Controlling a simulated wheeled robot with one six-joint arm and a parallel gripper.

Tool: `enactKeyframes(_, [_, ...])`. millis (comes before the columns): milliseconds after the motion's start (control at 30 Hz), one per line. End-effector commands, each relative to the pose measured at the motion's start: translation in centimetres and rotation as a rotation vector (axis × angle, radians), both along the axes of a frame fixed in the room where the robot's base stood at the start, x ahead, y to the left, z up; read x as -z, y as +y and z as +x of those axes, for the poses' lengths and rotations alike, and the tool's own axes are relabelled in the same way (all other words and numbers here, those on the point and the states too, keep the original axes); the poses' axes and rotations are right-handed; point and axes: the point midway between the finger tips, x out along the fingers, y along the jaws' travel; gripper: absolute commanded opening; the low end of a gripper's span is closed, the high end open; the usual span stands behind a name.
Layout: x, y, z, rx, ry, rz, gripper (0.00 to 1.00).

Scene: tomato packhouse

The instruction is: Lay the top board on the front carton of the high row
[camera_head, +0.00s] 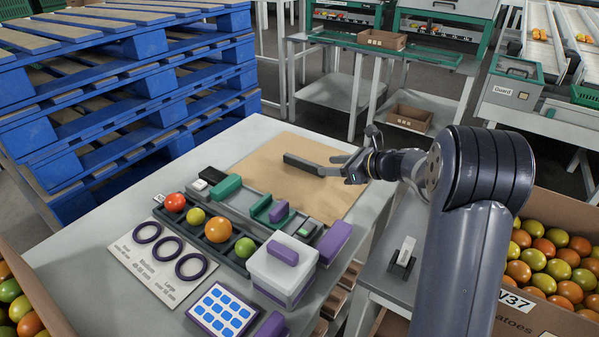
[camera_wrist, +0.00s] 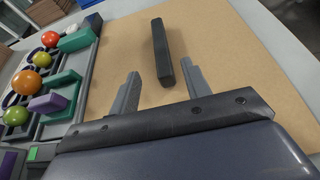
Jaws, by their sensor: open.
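A flat tan board (camera_head: 262,170) lies on the grey table, and it fills much of the wrist view (camera_wrist: 240,75). A dark bar (camera_head: 303,162) is over the board; whether it is fixed to it I cannot tell. My gripper (camera_head: 342,167) is low over the board's right part. In the wrist view, my open fingers (camera_wrist: 160,85) are on either side of the bar's near end (camera_wrist: 162,50), with gaps visible. Cartons of tomatoes show at the right (camera_head: 530,312) and lower left (camera_head: 42,297). Which carton is the front one of the high row I cannot tell.
A dark tray (camera_head: 205,232) with several tomatoes and blocks lies left of the board. A white box (camera_head: 282,272) and a blue-squared panel (camera_head: 224,311) stand nearer. Blue pallets (camera_head: 150,85) rise behind left; benches (camera_head: 335,90) stand behind.

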Motion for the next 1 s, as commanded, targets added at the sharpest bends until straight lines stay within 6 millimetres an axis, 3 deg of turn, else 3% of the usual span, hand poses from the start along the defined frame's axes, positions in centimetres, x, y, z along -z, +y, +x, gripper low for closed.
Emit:
enactKeyframes(500, [1.9, 5.5, 3.9, -0.002, 0.0, 0.0, 0.45])
enactKeyframes(833, [2.0, 6.0, 4.3, 0.0, 0.0, 0.0, 0.45])
enactKeyframes(1000, [2.0, 6.0, 4.3, 0.0, 0.0, 0.0, 0.32])
